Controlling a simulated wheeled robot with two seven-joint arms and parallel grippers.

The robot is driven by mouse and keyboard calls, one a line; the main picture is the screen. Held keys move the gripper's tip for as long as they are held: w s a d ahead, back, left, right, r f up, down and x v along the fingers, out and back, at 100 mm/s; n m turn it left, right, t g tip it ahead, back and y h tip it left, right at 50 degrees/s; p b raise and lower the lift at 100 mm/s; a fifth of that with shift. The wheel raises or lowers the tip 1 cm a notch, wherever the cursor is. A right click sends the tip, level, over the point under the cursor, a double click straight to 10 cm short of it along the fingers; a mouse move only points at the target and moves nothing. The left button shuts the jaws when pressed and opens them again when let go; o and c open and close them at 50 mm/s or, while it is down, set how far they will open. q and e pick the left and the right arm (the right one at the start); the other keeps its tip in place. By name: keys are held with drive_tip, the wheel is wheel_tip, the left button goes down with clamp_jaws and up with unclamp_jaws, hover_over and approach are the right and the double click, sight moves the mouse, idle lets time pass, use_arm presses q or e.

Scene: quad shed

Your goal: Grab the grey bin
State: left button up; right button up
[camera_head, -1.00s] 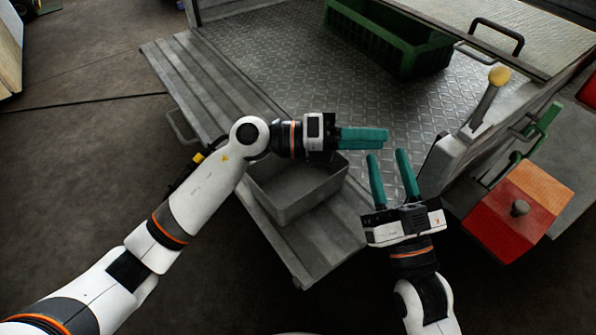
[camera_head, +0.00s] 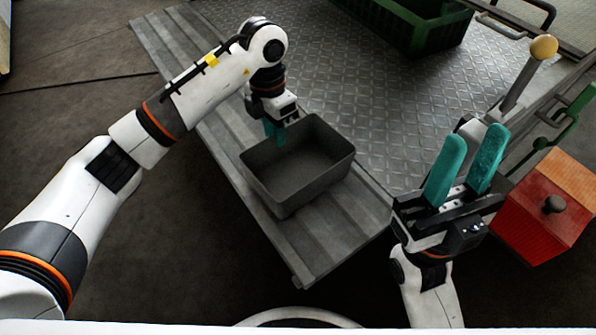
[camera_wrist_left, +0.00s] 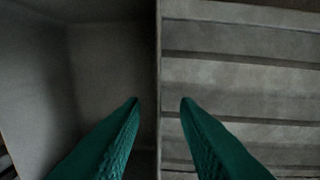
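The grey bin (camera_head: 318,186) is an empty, open-topped rectangular tub. It sits on the ribbed metal ledge of the flatbed. My left gripper (camera_head: 274,132) points down at the bin's far left wall. In the left wrist view its two teal fingers (camera_wrist_left: 160,104) are apart, with the edge of the bin wall (camera_wrist_left: 157,60) between them. One finger is on the bin's inner side, the other over the ribbed ledge, and a gap shows on each side. My right gripper (camera_head: 468,147) is open and empty, right of the bin.
A green crate (camera_head: 412,32) stands at the back of the diamond-plate bed (camera_head: 345,85). A lever with a yellow knob (camera_head: 543,48) and a red and orange box (camera_head: 545,213) are at the right, close to my right gripper. The ribbed ledge (camera_head: 180,60) is clear beyond the bin.

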sight(281, 159)
use_arm(q)
drive_tip(key=f+b, duration=0.2)
drive_tip(key=f, duration=0.1)
drive_tip(key=d+f+b, duration=0.1)
drive_tip(key=f, duration=0.1)
drive_tip(key=shift+f, duration=0.2)
drive_tip(key=shift+c, duration=0.6)
clamp_jaws()
